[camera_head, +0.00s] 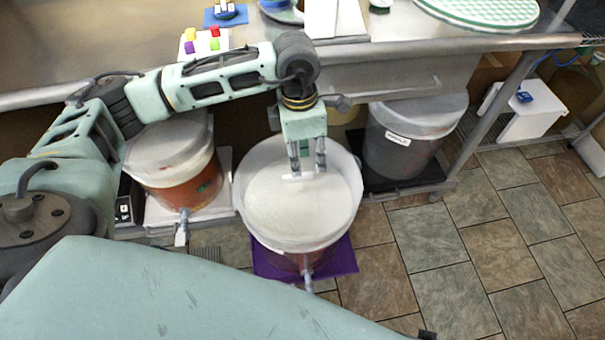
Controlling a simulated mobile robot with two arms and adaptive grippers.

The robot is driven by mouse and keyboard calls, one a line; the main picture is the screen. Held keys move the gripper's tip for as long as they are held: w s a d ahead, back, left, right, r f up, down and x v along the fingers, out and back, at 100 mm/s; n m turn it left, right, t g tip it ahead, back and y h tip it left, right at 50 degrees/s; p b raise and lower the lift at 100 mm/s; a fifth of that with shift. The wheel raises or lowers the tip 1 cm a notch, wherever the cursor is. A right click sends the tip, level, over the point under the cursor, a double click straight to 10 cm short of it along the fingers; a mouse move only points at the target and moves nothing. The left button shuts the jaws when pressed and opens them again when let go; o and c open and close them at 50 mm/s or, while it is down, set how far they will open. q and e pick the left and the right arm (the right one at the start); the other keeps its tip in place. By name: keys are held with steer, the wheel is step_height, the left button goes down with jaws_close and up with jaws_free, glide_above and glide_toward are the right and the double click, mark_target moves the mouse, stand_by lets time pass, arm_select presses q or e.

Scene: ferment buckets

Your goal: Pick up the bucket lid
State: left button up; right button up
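The bucket lid (262,205) is a round translucent white disc on the middle bucket (277,258). The bucket holds something reddish and has a spigot (308,283) at its front. A small white bar-like handle (290,177) shows on the lid. My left gripper (308,172) points down over the far part of the lid. Its two fingers are apart, with their tips close to the handle. I cannot tell whether they touch it. My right gripper is out of view.
Lidded buckets stand left (180,170) and right (408,135) of the middle one, which is on a purple mat (342,262). A metal counter (110,40) runs behind, with colored blocks (203,42) on it. Tiled floor (430,250) is open at right.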

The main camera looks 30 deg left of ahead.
mark_target(298, 180)
arm_select(q)
steer(key=shift+y, duration=0.5)
steer(key=f, duration=0.2)
steer(key=a+f, duration=0.1)
steer(key=f, duration=0.1)
steer(key=a+f, duration=0.1)
steer(key=f, duration=0.2)
steer(key=shift+s+b, duration=0.15)
steer(key=shift+b, duration=0.25)
steer(key=shift+f, duration=0.2)
jaws_close()
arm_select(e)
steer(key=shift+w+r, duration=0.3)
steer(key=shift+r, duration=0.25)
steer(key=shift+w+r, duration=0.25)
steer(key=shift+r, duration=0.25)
arm_select(q)
steer(key=shift+r, duration=0.1)
